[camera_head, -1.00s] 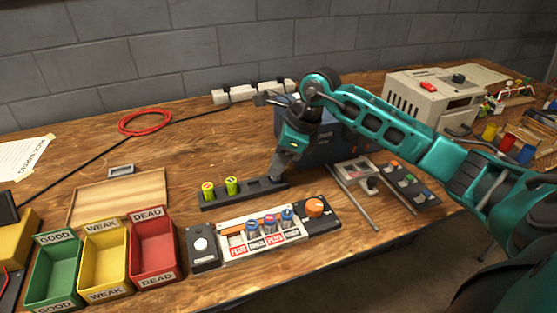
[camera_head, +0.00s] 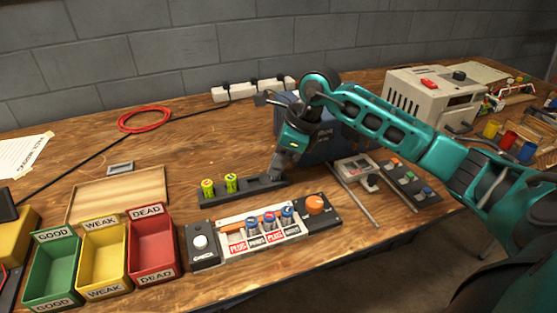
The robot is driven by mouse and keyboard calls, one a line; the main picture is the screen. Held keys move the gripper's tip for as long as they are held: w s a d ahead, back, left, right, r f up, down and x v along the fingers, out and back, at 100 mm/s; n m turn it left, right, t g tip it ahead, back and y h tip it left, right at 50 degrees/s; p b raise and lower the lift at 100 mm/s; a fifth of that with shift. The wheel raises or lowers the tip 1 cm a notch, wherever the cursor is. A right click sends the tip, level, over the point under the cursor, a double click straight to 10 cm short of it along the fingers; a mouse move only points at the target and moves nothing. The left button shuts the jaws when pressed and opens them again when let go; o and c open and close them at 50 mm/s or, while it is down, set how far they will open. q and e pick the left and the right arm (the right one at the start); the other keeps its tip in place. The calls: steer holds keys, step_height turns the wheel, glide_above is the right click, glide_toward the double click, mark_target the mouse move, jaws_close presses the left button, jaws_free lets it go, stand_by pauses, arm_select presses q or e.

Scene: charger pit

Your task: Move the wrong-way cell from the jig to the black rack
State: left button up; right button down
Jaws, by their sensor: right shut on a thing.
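The black rack (camera_head: 215,199) is a long low bar in the middle of the bench, with two yellow-green cells (camera_head: 208,188) (camera_head: 231,183) upright at its left end. The jig (camera_head: 223,252) lies in front of it, a white panel with PLUS and MINUS labels. My right gripper (camera_head: 275,174) points down at the right part of the rack. It is shut on a cell, which its fingers hide almost fully. My left gripper is out of view.
Green (camera_head: 51,270), yellow (camera_head: 104,257) and red (camera_head: 153,251) bins stand at the front left, beside a wooden tray (camera_head: 118,192). A dark blue box (camera_head: 318,150) is behind my right gripper. An orange knob (camera_head: 315,204) is at the jig's right end.

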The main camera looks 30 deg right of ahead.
steer(key=shift+f, duration=0.15)
steer(key=c, duration=0.9)
jaws_free()
steer(key=shift+r+p, duration=0.95)
steer(key=shift+r, duration=0.4)
steer(key=shift+r+p, duration=1.6)
steer(key=shift+r, duration=0.6)
